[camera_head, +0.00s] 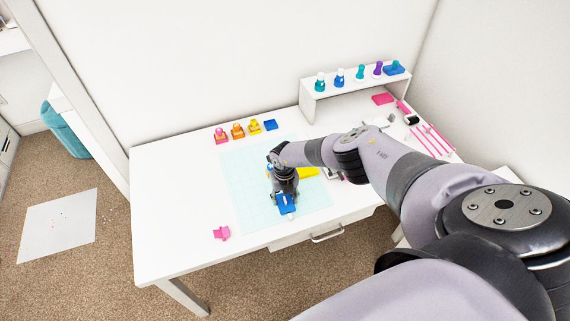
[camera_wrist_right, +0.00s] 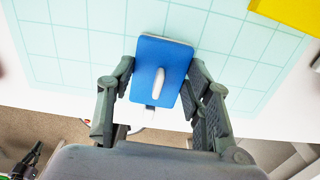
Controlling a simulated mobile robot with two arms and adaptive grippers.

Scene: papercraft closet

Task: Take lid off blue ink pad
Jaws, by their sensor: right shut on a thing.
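The blue ink pad (camera_head: 287,205) is at the near part of the pale teal mat. In the right wrist view, its blue slab (camera_wrist_right: 152,53) has a white raised piece on top and a pale edge. My right gripper (camera_wrist_right: 161,72) has a finger on each side of the slab and is shut on it. In the head view, the right gripper (camera_head: 284,196) comes down over it from behind and covers part of it. I cannot tell whether the lid and base are apart.
The mat (camera_head: 245,170) has free room on its left. A yellow piece (camera_head: 308,172) lies beside my wrist. A pink piece (camera_head: 221,232) is near the front left edge. Stamps and a flat blue piece (camera_head: 270,125) line the back. A white shelf (camera_head: 335,90) holds several bottles.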

